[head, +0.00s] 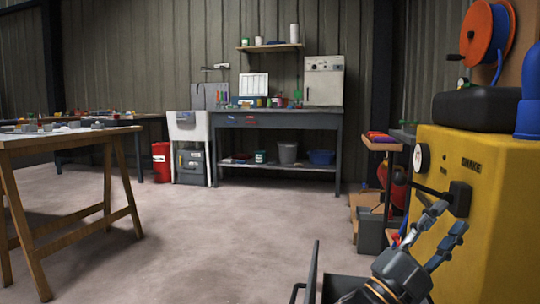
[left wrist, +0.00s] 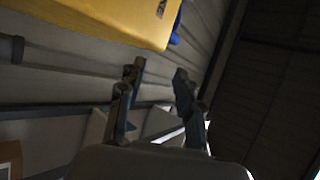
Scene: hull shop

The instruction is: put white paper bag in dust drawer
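My left gripper (head: 447,220) is at the lower right of the head view, in front of the yellow machine. Its two fingers are spread apart with nothing between them. In the left wrist view the fingers (left wrist: 158,72) also stand apart and empty. A dark open-topped box with a thin upright front and a handle (head: 313,272) shows at the bottom edge, left of the gripper. It may be the dust drawer, pulled out; its inside is mostly out of view. I cannot make out a white paper bag in either view. My right gripper is not in view.
A wooden trestle table (head: 65,138) stands left. A grey workbench (head: 275,119) and red bin (head: 161,163) stand at the back. The middle floor is clear.

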